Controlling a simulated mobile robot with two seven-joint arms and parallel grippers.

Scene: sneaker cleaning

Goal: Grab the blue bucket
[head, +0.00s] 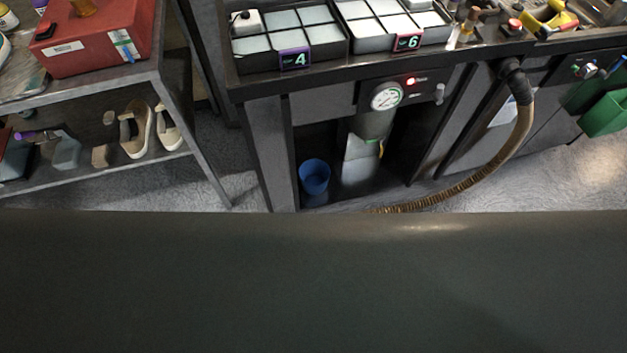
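A small blue bucket (314,176) stands upright in the open bay under the workbench, near the bay's left wall. Its open top faces up. A grey cylinder with a round pressure gauge (386,96) stands just right of it, apart from it. Neither of my grippers shows in the head view.
A shelf (93,76) with a red box (95,36) and shoes (139,130) stands at the left. A ribbed hose (500,160) curves down to the floor right of the bay. A green bin (606,114) is at far right.

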